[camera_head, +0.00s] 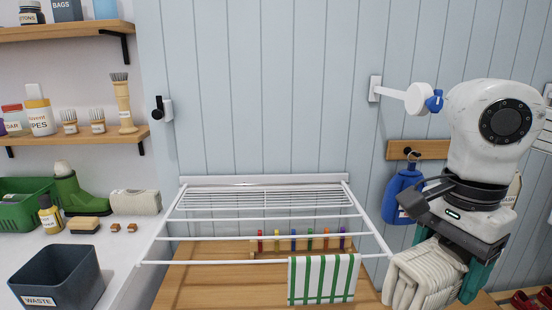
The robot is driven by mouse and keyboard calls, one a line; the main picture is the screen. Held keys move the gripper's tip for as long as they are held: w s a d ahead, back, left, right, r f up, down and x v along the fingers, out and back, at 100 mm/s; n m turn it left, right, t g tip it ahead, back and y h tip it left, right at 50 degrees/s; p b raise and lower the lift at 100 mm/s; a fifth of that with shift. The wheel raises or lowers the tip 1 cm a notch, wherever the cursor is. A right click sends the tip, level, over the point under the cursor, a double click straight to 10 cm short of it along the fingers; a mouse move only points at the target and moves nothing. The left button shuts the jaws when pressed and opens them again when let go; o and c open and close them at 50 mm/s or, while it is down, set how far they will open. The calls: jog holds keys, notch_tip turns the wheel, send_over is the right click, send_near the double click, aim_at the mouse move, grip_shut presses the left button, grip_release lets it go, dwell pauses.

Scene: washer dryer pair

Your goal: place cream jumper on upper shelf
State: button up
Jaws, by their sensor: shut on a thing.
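My gripper (450,258) is at the lower right, shut on a folded cream jumper (424,276). The jumper hangs between its teal fingers, its bottom cut off by the frame edge. Two wooden shelves are on the wall at the left. The upper shelf (62,32) is at the top left corner and bears a jar, a bag box and a blue container, cut off by the frame top. My gripper is far to the right of this shelf and lower in the picture.
The lower shelf (85,138) holds bottles and brushes. A white drying rack (262,217) with a striped towel (322,279) stands out in the middle. A waste bin (58,280) and green boot (78,193) are at left. A blue bottle (401,190) hangs beside my arm.

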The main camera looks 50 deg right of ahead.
jog(key=w+a+f+n, duration=0.7)
jog(key=w+f+n, duration=0.1)
jog(key=w+f, duration=0.2)
jog(key=w+a+f+n, duration=0.7)
jog(key=w+f, duration=0.2)
jog(key=f, duration=0.3)
jog(key=w+a+f+n, duration=0.7)
jog(key=w+f+n, duration=0.1)
jog(key=w+f, duration=0.2)
jog(key=shift+w+a+f+n, duration=0.3)
jog(key=shift+w+a+f, duration=0.05)
jog(key=shift+a+f, duration=0.05)
